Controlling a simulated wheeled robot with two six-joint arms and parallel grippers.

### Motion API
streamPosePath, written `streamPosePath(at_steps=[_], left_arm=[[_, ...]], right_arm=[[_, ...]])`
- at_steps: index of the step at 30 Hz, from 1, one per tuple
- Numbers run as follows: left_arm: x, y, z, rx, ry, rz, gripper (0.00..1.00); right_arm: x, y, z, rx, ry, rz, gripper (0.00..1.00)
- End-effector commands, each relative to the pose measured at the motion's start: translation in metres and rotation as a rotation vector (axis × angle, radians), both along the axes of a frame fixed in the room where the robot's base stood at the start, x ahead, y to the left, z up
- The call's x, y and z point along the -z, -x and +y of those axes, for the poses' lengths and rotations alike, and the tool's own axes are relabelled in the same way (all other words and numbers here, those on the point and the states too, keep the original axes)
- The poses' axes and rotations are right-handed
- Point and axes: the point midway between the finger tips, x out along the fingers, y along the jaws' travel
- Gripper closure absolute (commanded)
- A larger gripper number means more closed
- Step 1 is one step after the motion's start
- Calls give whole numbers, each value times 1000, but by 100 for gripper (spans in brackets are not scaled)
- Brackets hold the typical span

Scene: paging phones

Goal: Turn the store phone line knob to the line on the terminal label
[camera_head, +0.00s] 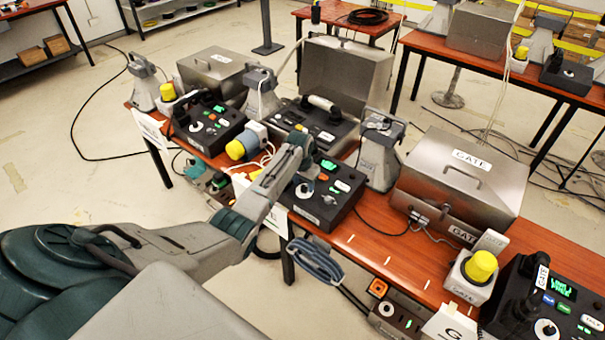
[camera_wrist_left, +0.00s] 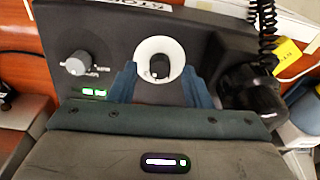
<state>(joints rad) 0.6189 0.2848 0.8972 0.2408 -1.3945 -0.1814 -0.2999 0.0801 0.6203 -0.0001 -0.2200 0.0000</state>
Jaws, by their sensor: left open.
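The store phone (camera_head: 325,198) is a black desk console with lit buttons, near the middle of the wooden table. In the left wrist view its panel (camera_wrist_left: 110,40) fills the upper part, with a partly cut-off label (camera_wrist_left: 145,5) at the top edge. A small dark knob (camera_wrist_left: 159,66) sits in a white round dial (camera_wrist_left: 142,50). My left gripper (camera_wrist_left: 160,88) is open, its blue fingers on either side of the dial's lower part, apart from the knob. In the head view the left gripper (camera_head: 306,170) is over the console. I cannot read a terminal label.
A grey knob (camera_wrist_left: 77,64) and a green-lit display (camera_wrist_left: 95,92) are left of the dial. A handset (camera_wrist_left: 252,90) with a coiled cord is to the right. Yellow-capped beacons (camera_head: 480,266), a steel GATE case (camera_head: 462,180) and another console (camera_head: 550,300) crowd the table.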

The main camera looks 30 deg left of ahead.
Motion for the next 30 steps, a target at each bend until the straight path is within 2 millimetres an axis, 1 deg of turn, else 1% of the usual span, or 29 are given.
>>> streamPosePath(at_steps=[9, 12, 15, 20, 30], left_arm=[[-56, 8, 0, 1, -2, -5, 56], [-72, 10, -1, 2, -2, -5, 56], [-84, 11, -1, 2, -1, -3, 56], [-92, 13, -2, 1, -1, -2, 56], [-92, 13, -2, 1, -1, -1, 56]], right_arm=[[11, 0, 1, 0, -1, 0, 64], [14, 0, 1, 0, -1, 0, 64], [16, 0, 1, 0, -1, 0, 64], [17, 0, 1, 0, -1, 0, 64], [17, 0, 1, 0, -1, 0, 64]])
